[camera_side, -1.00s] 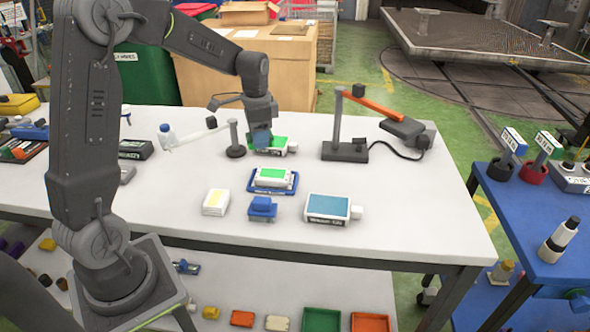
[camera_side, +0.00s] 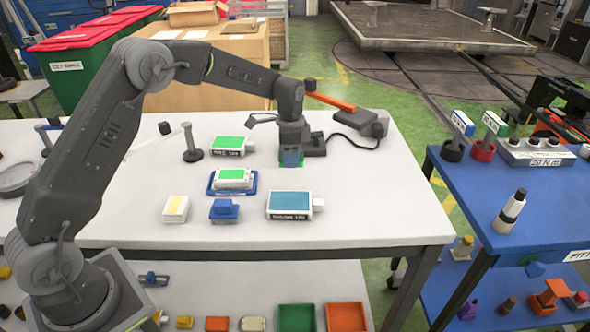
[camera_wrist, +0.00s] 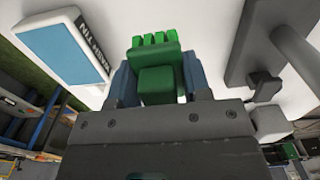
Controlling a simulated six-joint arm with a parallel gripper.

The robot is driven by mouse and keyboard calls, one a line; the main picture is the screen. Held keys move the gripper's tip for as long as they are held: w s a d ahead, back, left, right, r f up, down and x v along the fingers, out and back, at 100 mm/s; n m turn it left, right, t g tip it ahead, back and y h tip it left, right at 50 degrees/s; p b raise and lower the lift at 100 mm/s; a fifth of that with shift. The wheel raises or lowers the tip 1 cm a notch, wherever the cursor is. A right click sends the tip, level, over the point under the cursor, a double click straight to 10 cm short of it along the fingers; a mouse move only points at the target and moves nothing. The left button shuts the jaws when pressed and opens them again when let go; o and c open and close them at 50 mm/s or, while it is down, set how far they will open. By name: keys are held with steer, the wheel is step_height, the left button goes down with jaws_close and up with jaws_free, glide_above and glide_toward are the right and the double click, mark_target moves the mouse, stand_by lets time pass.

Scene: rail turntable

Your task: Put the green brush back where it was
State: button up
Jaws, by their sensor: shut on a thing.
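The green brush (camera_wrist: 158,84) is between the two blue-grey fingers of my gripper (camera_wrist: 154,70) in the wrist view, with its green bristle tufts pointing away from the wrist. In the side view my gripper (camera_side: 290,158) points down over the right part of the white table (camera_side: 360,215), and a little green shows around its fingertips. My gripper is shut on the brush. Whether the brush touches the table cannot be told.
A blue-screened white box (camera_side: 290,202) stands in front of my gripper. A black stand with an orange arm (camera_side: 329,102) is close behind. A green-screened box (camera_side: 231,146), a blue tray (camera_side: 214,188) with another green-topped box and a blue brush (camera_side: 224,211) lie to the left.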

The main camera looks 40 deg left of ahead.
mark_target(295, 178)
steer(key=shift+w+d+f, duration=0.3)
steer(key=shift+d+f, duration=0.1)
steer(key=shift+d, duration=0.1)
steer(key=shift+f, duration=1.95)
steer(key=shift+f, duration=0.1)
steer(key=o, duration=0.9)
steer(key=shift+f, duration=0.1)
